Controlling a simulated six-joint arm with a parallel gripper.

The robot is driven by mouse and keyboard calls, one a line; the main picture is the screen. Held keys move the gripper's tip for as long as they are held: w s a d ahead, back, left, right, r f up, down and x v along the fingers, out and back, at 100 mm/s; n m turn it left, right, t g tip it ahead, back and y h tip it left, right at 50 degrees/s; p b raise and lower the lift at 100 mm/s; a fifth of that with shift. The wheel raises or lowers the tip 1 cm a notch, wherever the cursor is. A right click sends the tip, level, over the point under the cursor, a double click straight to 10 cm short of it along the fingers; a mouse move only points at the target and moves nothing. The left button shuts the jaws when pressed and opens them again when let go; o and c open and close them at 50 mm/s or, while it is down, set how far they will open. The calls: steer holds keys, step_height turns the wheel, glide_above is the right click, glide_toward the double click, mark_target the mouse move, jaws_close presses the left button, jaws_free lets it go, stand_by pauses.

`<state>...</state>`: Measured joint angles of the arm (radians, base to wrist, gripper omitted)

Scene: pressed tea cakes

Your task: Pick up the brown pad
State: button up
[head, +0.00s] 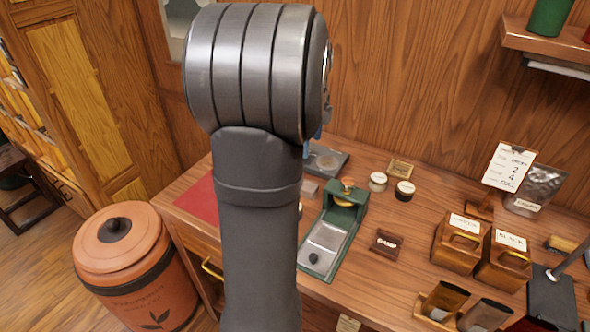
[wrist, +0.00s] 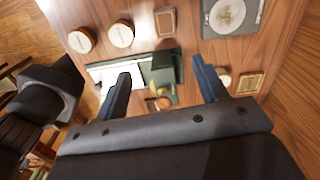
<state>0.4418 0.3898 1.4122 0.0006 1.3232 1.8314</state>
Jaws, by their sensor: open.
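The brown pad (head: 386,243), a dark flat square with pale lettering that seems to read DAMP, lies on the table right of the green press (head: 345,225) in the head view. I cannot make it out in the wrist view, where my gripper's body covers the lower part. My gripper (wrist: 160,67) is open and empty, its two blue-black fingers spread above the green press (wrist: 160,68). In the head view my arm hides nearly all of the gripper. The pad is apart from the fingers.
A grey plate with a disc (wrist: 232,15) and two round pale-topped items (wrist: 120,34) lie beside the press. Bare wood surrounds the pad.

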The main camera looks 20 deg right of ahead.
steer(key=shift+m, duration=0.5)
steer(key=f, duration=0.4)
steer(key=w+f, duration=0.1)
steer(key=f, duration=0.7)
steer(key=shift+w+d+f, duration=0.2)
steer(key=shift+d+f, duration=0.15)
steer(key=shift+f, duration=0.05)
steer(key=shift+w+a+f, duration=0.1)
steer(key=shift+w+f, duration=0.05)
steer(key=shift+f, duration=1.15)
steer(key=shift+w+a+f, duration=0.1)
steer(key=shift+w+f, duration=0.05)
steer(key=shift+f, duration=1.15)
steer(key=c, duration=1)
steer(key=shift+c, duration=0.2)
step_height(320, 180, up, 10)
